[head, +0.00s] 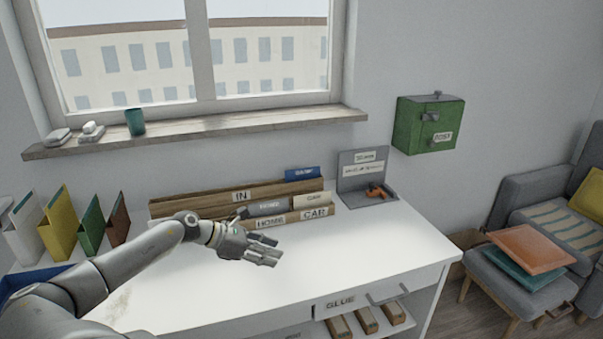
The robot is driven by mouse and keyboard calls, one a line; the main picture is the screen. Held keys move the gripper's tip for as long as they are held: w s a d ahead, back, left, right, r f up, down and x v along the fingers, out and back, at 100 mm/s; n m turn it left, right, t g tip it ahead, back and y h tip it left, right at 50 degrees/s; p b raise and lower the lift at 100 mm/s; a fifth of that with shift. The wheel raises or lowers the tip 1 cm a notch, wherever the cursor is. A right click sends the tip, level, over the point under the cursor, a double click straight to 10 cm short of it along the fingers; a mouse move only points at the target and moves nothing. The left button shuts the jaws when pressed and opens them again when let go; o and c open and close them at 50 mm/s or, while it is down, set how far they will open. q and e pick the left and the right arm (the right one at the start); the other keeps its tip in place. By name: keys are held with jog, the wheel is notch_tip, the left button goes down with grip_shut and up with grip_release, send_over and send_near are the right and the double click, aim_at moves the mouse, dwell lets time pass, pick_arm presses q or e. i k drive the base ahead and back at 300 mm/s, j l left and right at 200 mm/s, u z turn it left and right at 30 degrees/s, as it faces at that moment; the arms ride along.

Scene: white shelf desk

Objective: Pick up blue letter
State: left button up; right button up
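The blue letter (302,173) stands upright in the back of the wooden organizer (165,208) marked IN, at its right end. Only its upper strip with small pale writing shows; the rest is hidden behind the wood. My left gripper (274,252) hangs over the white desk, in front of the organizer and below the letter in the picture. Its fingers are apart with nothing between them, and it is clear of the letter. My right gripper is not in view.
Grey and cream letters (313,201) stand in the lower front slots marked HOME and CAR. A grey stand (352,181) with an orange item is right of the organizer. Upright folders (90,227) line the left. The desk's right part (400,240) is clear.

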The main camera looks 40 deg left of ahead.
aim_at(310, 172)
jog(key=i+j, duration=0.25)
jog(key=j, duration=0.15)
jog(key=i+j, duration=0.25)
jog(key=j, duration=0.2)
jog(key=i+j, duration=0.2)
jog(key=j, duration=0.2)
jog(key=i+j, duration=0.25)
jog(key=j, duration=0.15)
